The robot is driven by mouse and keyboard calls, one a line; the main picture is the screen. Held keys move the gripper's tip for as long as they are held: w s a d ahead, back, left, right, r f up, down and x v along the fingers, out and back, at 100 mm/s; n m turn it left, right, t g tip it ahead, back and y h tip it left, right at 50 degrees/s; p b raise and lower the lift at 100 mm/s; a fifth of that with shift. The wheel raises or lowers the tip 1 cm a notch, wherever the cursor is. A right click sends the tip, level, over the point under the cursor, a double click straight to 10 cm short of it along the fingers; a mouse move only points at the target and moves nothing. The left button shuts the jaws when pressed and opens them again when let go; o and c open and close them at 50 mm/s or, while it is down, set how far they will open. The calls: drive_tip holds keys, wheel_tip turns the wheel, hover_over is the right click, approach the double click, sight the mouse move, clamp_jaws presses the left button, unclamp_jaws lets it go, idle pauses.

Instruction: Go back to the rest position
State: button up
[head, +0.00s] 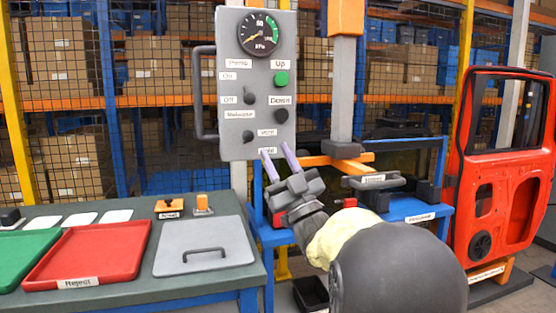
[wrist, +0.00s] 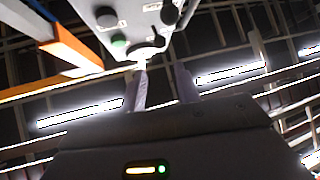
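My gripper (head: 279,163) is in the middle of the head view, just below the lower edge of the grey control panel (head: 233,150). Its two pale purple fingers point up and stand apart with nothing between them. In the wrist view my gripper (wrist: 162,88) shows the same spread fingers, with the underside of the panel (wrist: 112,30) above. The left finger appears close to the panel's lower end; I cannot tell whether it touches. The panel carries a gauge (head: 258,34), a green button (head: 281,79) and several dark knobs.
A bench at left holds a red tray (head: 138,234), a green tray (head: 18,262) and a grey lidded plate (head: 227,254). A blue stand (head: 425,209) with a grey post (head: 345,90) is behind my arm. A red car door (head: 512,200) stands at right.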

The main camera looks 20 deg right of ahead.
idle(0.3)
drive_tip(key=w+a+f+m+g+h, duration=0.2)
drive_tip(key=f+m+g+h, duration=0.3)
drive_tip(key=f, duration=0.7)
drive_tip(key=w+a+f+m+g+h, duration=0.1)
drive_tip(key=a+f+m+g+h, duration=0.15)
drive_tip(key=f+g, duration=0.7)
drive_tip(key=s+a+f+g+y, duration=0.1)
drive_tip(key=s+a+f+g, duration=0.35)
drive_tip(key=s+f, duration=0.65)
drive_tip(key=s+a+f+g, duration=0.4)
drive_tip(key=s+f+g, duration=0.1)
drive_tip(key=s+f, duration=0.6)
wheel_tip(320, 180, up, 31)
drive_tip(key=p, duration=3.1)
drive_tip(key=shift+w+d+r, duration=0.2)
drive_tip(key=shift+w+d, duration=0.1)
drive_tip(key=shift+w, duration=0.1)
drive_tip(key=shift+n, duration=0.25)
